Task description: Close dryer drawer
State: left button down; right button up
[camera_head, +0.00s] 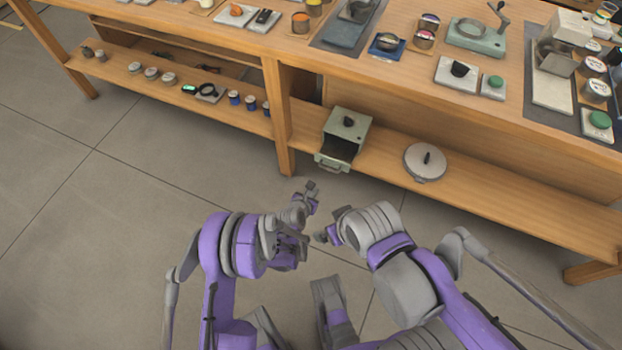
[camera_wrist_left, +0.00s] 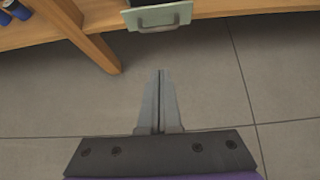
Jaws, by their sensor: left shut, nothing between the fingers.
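The dryer (camera_head: 359,131) is a pale grey-green box with a black knob on top, standing on the low wooden shelf. Its drawer (camera_head: 332,163) is pulled out toward me, with a dark inside and a handle on its front. In the left wrist view the drawer front (camera_wrist_left: 157,17) and its metal handle show at the top. My left gripper (camera_head: 311,187) is shut and empty, in front of the drawer and apart from it. In the left wrist view its fingers (camera_wrist_left: 161,72) meet below the handle. My right gripper (camera_head: 320,237) is lower, near my body; its fingers are too small to judge.
A round pot lid (camera_head: 425,162) lies on the shelf right of the dryer. A table leg (camera_head: 280,120) stands just left of it. Jars and small tools fill the left shelf, and many items crowd the tabletop. The floor (camera_head: 150,190) before the shelf is clear.

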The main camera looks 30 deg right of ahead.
pick_arm(q)
jog(key=d+r+b+x, duration=0.1)
jog(key=r+b+x, duration=0.1)
jog(key=x, duration=1.1)
jog(key=shift+w+d+b, duration=0.25)
jog(key=shift+w+b, duration=0.15)
jog(key=shift+w, duration=0.05)
jog(key=shift+f, duration=0.1)
